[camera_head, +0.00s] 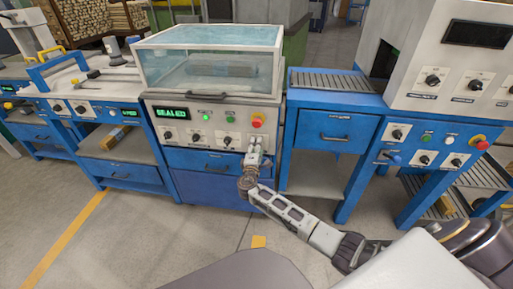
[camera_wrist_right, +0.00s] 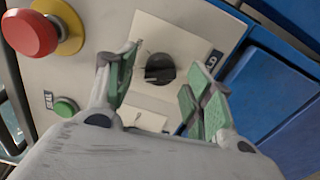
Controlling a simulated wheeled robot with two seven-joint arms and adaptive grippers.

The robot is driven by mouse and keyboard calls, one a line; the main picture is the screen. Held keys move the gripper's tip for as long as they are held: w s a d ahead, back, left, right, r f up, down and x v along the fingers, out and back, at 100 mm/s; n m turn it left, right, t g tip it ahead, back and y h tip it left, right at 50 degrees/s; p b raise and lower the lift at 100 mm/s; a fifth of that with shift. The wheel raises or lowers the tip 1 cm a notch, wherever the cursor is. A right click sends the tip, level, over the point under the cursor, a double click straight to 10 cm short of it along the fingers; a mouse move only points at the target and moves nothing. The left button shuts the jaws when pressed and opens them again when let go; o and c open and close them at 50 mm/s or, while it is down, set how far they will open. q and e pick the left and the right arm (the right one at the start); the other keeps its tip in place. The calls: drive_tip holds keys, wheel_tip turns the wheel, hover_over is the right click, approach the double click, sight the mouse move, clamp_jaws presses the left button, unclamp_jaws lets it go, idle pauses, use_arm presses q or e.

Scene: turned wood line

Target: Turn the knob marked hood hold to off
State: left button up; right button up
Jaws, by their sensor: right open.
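In the right wrist view a black knob (camera_wrist_right: 160,69) stands on a pale plate, with a light mark toward the left of the picture. Its label is only partly visible and I cannot read it as hood hold. My right gripper (camera_wrist_right: 163,82) is open, its green-padded fingers on either side of the knob in the picture; I see no clear contact. In the head view my right gripper (camera_head: 255,157) is at the lower right of the middle machine's panel (camera_head: 212,125), covering part of it. Several black knobs are on this panel; their labels are too small to read.
A red stop button (camera_wrist_right: 30,33) on a yellow base and a green button (camera_wrist_right: 65,107) are close left of the gripper in the wrist view. A clear hood (camera_head: 209,62) tops the machine, whose green display (camera_head: 171,113) reads SEALED. A blue drawer bench (camera_head: 335,127) stands right.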

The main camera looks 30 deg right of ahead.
drive_tip(key=v, duration=1.1)
drive_tip(key=shift+a, duration=0.1)
idle(0.5)
